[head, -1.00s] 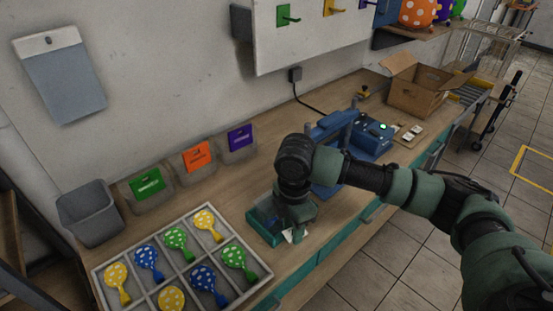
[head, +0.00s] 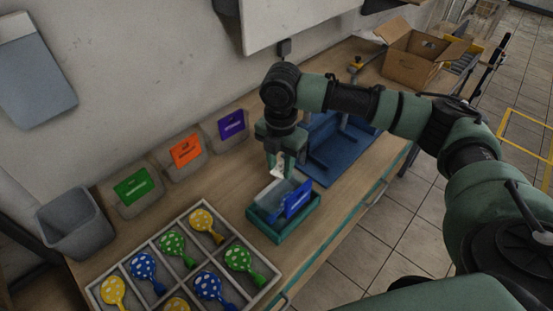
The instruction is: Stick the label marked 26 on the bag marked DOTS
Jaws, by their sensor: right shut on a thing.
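My right gripper (head: 280,158) points down just above the teal tray (head: 268,232). It is shut on a small white piece (head: 277,171), which looks like a label; no number on it can be read. In the tray lie a flat pale, clear-looking piece (head: 272,193) and a blue piece (head: 298,199) that stands tilted; I cannot read DOTS on either. Behind the tray, along the wall, stand grey holders with a green card (head: 133,187), an orange card (head: 186,149) and a purple card (head: 232,124), their print too small to read. My left gripper is not in view.
A divided tray (head: 181,228) of dotted balloons lies in front at left. A grey bin (head: 75,222) stands behind it. A blue machine (head: 335,160) is right of the gripper, partly behind my arm. An open cardboard box (head: 415,58) stands at the far end of the bench.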

